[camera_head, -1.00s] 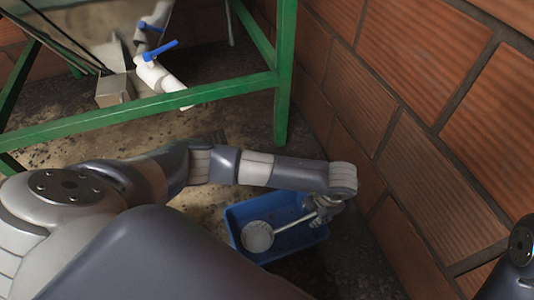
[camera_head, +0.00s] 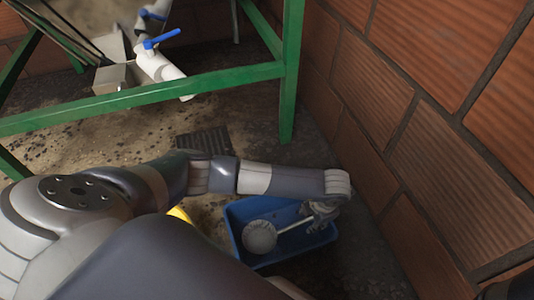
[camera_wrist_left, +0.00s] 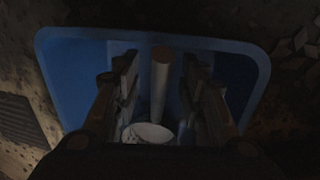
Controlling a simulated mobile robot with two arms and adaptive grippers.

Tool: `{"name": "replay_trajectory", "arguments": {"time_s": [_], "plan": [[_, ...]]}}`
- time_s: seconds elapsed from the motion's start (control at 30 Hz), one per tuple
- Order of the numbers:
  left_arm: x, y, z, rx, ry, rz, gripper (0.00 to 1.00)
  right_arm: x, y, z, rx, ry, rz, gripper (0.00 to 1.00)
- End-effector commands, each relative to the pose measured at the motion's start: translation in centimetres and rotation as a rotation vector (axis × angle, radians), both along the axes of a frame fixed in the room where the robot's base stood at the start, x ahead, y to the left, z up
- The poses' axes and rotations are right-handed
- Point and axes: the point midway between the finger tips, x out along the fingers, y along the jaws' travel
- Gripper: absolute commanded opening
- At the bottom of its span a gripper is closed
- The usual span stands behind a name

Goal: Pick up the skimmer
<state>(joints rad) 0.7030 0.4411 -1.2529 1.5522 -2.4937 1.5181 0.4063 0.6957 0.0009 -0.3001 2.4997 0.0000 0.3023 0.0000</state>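The skimmer has a round pale head (camera_head: 260,236) and a thin light handle pointing right. It lies in a blue crate (camera_head: 236,218) on the floor, beside the brick wall. My left gripper (camera_head: 322,212) is at the handle end, over the crate's right side. In the left wrist view its two fingers (camera_wrist_left: 162,82) stand apart, with the skimmer handle (camera_wrist_left: 160,88) between them and gaps on both sides. The skimmer head (camera_wrist_left: 147,133) shows lower in that view, partly hidden. My right gripper is not in view.
A green metal frame (camera_head: 150,95) stands behind the crate, with a white pipe (camera_head: 155,65) and blue valve handle. The brick wall (camera_head: 400,130) closes the right side. A dark floor grate (camera_head: 203,140) and a yellow thing (camera_head: 180,213) also show.

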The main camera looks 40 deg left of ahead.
Motion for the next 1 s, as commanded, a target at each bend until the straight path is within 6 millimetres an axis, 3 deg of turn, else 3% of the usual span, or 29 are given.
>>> {"name": "replay_trajectory", "arguments": {"time_s": [0.3, 0.47, 0.5, 0.83, 1.0], "plan": [[0.1, 0.0, -0.3, -0.001, -0.001, 0.0, 0.38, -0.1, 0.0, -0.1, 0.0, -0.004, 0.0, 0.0], [0.1, 0.0, -0.3, -0.001, -0.001, 0.0, 0.02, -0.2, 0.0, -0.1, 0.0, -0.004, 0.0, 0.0], [0.1, 0.0, -0.3, -0.001, -0.001, 0.0, 0.0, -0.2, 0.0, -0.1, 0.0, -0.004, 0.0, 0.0], [0.1, 0.0, -0.1, -0.001, -0.001, 0.0, 0.0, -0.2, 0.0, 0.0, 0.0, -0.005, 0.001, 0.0], [0.1, 0.0, 1.7, 0.0, -0.002, 0.0, 0.0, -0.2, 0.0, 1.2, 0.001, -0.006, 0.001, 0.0]]}}
